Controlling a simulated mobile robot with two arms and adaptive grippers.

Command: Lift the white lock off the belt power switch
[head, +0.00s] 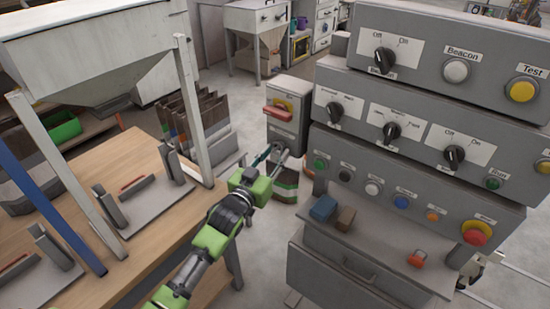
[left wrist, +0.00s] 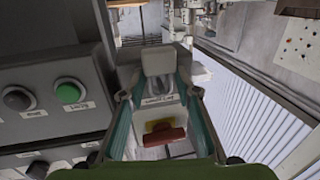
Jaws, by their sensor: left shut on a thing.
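The belt power switch is a grey box (head: 288,120) with a red handle (head: 278,113) on a yellow plate, left of the big console in the head view. The red handle also shows in the left wrist view (left wrist: 165,136). My left gripper (head: 279,152) is at the lower front of this box. In the left wrist view its two teal fingers close around a pale block (left wrist: 158,61), which looks like the white lock. Whether the lock still touches the box cannot be told. My right gripper is not in view.
The grey console (head: 400,135) with knobs and buttons stands close on the right. A shelf below it carries a blue block (head: 323,208) and a brown block (head: 345,219). A wooden table (head: 150,235) with metal fixtures is on the left. Open floor lies behind.

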